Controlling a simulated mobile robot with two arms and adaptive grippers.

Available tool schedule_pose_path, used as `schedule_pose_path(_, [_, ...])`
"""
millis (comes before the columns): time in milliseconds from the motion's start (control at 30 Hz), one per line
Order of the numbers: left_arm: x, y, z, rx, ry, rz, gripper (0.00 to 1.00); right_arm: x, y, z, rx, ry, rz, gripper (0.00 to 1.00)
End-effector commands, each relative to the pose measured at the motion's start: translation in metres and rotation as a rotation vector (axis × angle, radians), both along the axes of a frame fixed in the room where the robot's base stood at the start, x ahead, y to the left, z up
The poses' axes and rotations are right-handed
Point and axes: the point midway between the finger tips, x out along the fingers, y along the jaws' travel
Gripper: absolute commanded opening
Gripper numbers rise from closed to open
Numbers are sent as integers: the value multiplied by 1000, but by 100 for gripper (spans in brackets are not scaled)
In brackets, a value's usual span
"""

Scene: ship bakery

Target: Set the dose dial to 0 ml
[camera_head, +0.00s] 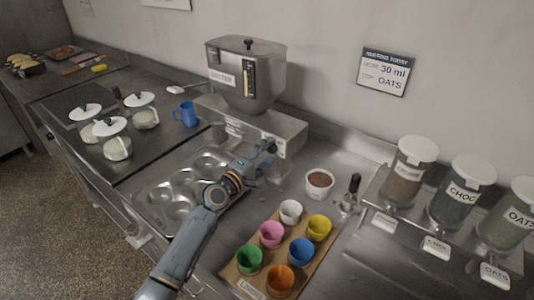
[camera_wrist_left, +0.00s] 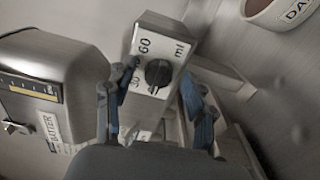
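The batter dispenser (camera_head: 245,80) is a metal hopper on a box-shaped base against the wall. Its dose dial (camera_wrist_left: 158,73) is a dark round knob on a white plate marked 60, 30 and ml in the left wrist view. A small light mark shows at the knob's lower edge, near the 30 side; I cannot read the exact setting. My left gripper (camera_head: 258,170) is in front of the base. In the wrist view its fingers (camera_wrist_left: 155,112) are apart and empty, one toward each side of the knob, and appear short of it. My right gripper is not in view.
A muffin tin (camera_head: 160,207) lies below the left arm. Coloured cups stand on a board (camera_head: 245,287) in front. A bowl (camera_head: 319,186) is right of the gripper. Topping jars (camera_head: 408,170) stand at right. A wall sign (camera_head: 385,72) reads 30 ml, OATS.

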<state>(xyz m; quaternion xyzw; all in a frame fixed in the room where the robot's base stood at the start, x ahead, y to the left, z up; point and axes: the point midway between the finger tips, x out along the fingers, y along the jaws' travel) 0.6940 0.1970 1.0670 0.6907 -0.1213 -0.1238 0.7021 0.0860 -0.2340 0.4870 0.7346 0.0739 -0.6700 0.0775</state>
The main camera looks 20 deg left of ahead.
Motion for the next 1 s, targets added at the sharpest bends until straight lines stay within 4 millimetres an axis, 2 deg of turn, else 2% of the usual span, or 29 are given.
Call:
schedule_pose_path(167, [-2,1,0,1,0,0,55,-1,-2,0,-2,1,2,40])
schedule_pose_path(267, [-11,4,-1,2,2,0,55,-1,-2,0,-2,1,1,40])
schedule_pose_path(700, [-93,34,-1,2,2,0,55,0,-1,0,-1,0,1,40])
schedule_pose_path(833, [-107,39,-1,2,2,0,55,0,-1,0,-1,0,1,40])
schedule_pose_path(1000, [-113,41,0,0,0,-1,55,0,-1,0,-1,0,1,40])
